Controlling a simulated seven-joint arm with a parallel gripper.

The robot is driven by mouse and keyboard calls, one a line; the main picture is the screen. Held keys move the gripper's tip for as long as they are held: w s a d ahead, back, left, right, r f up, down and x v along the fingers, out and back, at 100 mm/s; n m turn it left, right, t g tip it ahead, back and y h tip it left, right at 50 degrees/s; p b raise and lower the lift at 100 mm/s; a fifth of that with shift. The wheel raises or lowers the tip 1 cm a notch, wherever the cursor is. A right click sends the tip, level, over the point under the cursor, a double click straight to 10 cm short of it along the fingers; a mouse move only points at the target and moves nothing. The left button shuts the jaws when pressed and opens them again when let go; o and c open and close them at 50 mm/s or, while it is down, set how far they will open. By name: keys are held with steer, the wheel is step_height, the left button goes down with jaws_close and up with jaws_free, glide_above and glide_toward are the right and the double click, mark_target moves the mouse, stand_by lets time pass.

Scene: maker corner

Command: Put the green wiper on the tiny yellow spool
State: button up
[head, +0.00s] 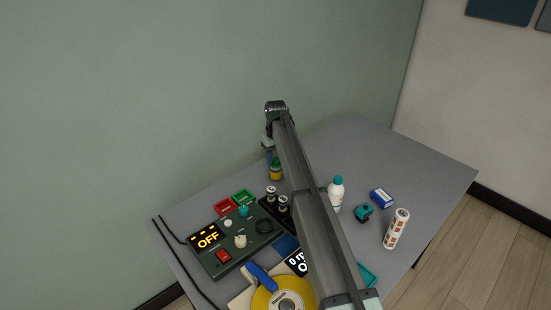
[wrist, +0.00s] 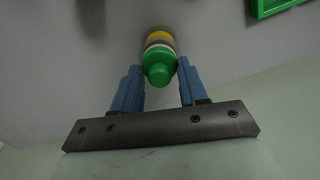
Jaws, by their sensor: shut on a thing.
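The green wiper (head: 276,162) shows as a small green top directly over the tiny yellow spool (head: 276,174), near the back of the table. In the wrist view the green wiper (wrist: 159,68) is a rounded, stepped green piece between the blue fingertips. Beyond it is a pale band, then the yellow of the spool (wrist: 159,36). My gripper (head: 269,153) points down there, partly hidden by my arm. In the wrist view my gripper (wrist: 160,75) is shut on the green wiper. I cannot tell whether the wiper bears fully on the spool.
A green tray (head: 244,197) and a red tray (head: 222,206) lie left of the spool. A control box (head: 225,258) reading OFF stands at front left. A white bottle (head: 336,193), blue box (head: 381,198) and patterned cylinder (head: 396,229) stand right. The back right is clear.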

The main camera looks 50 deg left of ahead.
mark_target(276, 158)
steer(key=shift+f, duration=0.1)
steer(key=o, duration=1)
steer(key=shift+o, duration=0.2)
step_height(276, 158, up, 12)
